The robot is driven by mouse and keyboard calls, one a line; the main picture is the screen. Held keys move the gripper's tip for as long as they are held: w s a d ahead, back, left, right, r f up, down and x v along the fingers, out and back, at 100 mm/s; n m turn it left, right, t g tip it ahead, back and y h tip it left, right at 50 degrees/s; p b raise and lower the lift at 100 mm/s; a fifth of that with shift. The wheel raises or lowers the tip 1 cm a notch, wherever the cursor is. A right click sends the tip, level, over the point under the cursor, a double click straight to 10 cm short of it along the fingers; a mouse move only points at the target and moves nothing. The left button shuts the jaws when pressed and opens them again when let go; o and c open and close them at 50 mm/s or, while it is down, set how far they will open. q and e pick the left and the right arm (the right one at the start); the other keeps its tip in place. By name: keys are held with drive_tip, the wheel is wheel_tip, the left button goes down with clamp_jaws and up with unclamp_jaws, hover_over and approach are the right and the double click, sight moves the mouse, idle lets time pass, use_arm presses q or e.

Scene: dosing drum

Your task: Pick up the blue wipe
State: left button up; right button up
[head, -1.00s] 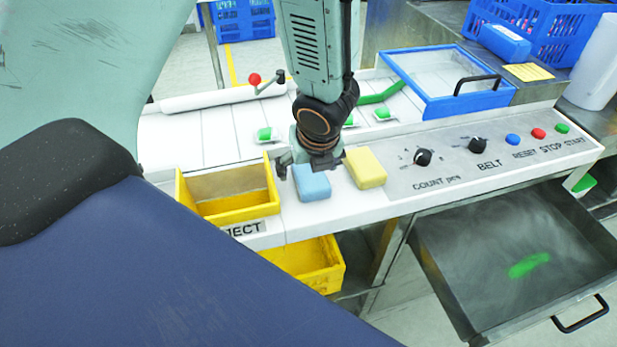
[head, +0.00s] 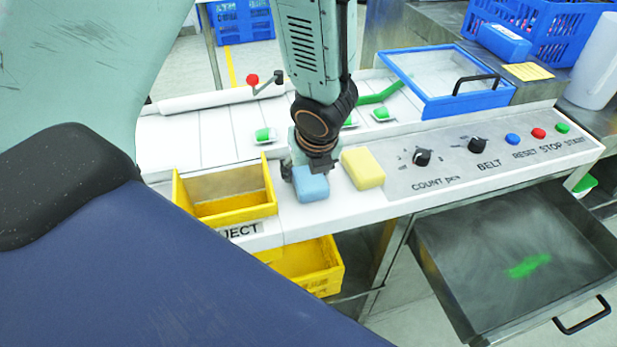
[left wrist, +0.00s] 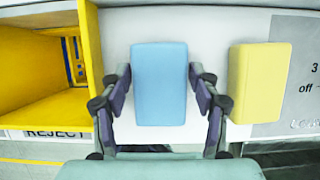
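The blue wipe (head: 311,184) is a light-blue block lying on the white front ledge of the machine. In the left wrist view the blue wipe (left wrist: 160,84) lies between the two fingers of my left gripper (left wrist: 159,92). The fingers stand apart, with a gap to the wipe on both sides, so the gripper is open. In the head view my left gripper (head: 304,170) is low over the wipe and hides its back edge. My right gripper is not in view.
A yellow block (head: 363,169) lies close to the right of the wipe, beside one finger. A yellow reject bin (head: 235,212) stands close on the left. The control panel (head: 432,186) with knobs and buttons is further right. An open metal drawer (head: 480,240) sticks out below.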

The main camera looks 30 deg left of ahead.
sight(308, 172)
use_arm(q)
drive_tip(key=shift+s+a, duration=0.1)
drive_tip(key=shift+c, duration=2.2)
drive_tip(key=shift+r, duration=0.1)
wheel_tip(308, 172, up, 10)
drive_tip(key=p, duration=0.8)
drive_tip(key=shift+r, duration=0.2)
drive_tip(key=shift+o, duration=1.4)
drive_tip(key=c, duration=0.4)
drive_tip(key=shift+f, duration=0.1)
